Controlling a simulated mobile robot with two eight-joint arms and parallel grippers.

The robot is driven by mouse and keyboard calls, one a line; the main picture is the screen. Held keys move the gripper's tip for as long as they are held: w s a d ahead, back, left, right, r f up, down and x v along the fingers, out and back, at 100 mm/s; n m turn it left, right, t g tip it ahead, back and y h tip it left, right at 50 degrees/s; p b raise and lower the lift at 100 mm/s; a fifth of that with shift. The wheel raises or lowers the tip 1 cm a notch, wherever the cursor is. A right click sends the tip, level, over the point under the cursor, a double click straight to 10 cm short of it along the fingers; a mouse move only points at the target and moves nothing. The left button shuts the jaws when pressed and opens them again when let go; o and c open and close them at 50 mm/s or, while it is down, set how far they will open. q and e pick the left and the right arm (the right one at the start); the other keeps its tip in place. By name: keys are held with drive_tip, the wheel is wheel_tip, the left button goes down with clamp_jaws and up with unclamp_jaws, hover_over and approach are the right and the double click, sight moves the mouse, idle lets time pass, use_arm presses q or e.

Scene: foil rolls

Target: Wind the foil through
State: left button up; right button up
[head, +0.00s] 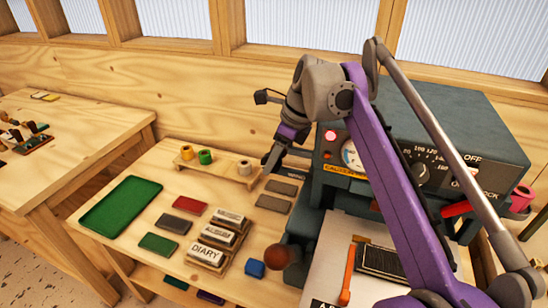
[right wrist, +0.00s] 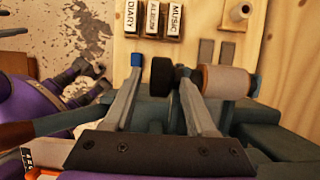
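The foil machine (head: 440,115) is a dark green press with a lit red lamp and a dial. A tan roll (right wrist: 225,82) shows beside my right finger in the right wrist view; my arm may hide it in the head view. My right gripper (head: 285,150) is at the machine's left side, fingers apart and empty; it also shows in the right wrist view (right wrist: 160,75). A dark round knob (right wrist: 162,77) appears between the fingertips, but I cannot tell its depth. An orange roll (head: 187,152), a green roll (head: 205,156) and a pale roll (head: 245,167) stand on a wooden rack.
A green tray (head: 121,205), small coloured blocks, a DIARY type block (head: 207,254) and a blue block (head: 254,268) lie on the bench. A pink roll (head: 521,198) is at the machine's right.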

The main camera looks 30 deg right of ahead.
wheel_tip(320, 180, up, 10)
drive_tip(key=shift+p, duration=1.2)
